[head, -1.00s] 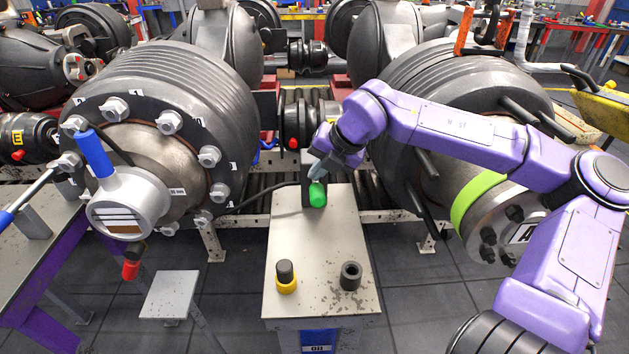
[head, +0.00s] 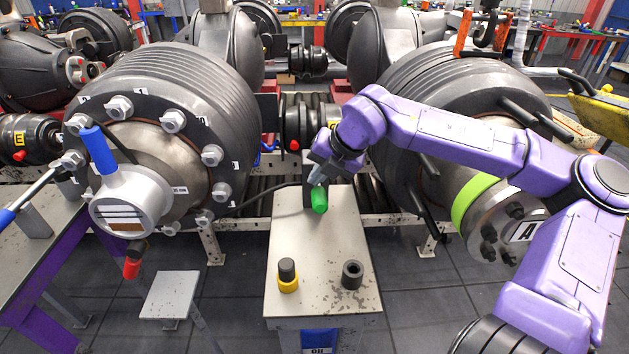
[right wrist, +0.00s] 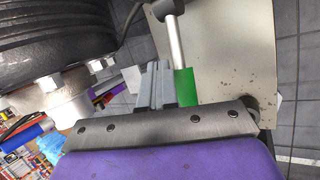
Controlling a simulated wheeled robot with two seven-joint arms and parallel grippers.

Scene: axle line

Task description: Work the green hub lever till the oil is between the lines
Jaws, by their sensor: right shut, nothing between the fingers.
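The green lever handle (head: 319,200) is on a dark mount at the far end of the grey pedestal (head: 315,245). My right gripper (head: 316,176) is shut and empty, just behind and above the green grip. In the right wrist view its closed fingers (right wrist: 156,84) lie right beside the green grip (right wrist: 186,88); I cannot tell whether they touch. A grey rod joins the grip to a dark pivot. The round hub cap with a sight window (head: 124,212) is at the left; brown and pale bands show, but the oil level is too small to read surely. My left gripper is out of view.
A black-and-yellow knob (head: 288,275) and a black socket (head: 352,275) stand on the pedestal's near part. A blue-handled lever (head: 98,150) rises by the hub cap, with a red piece (head: 132,267) below. Large axle drums flank the pedestal.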

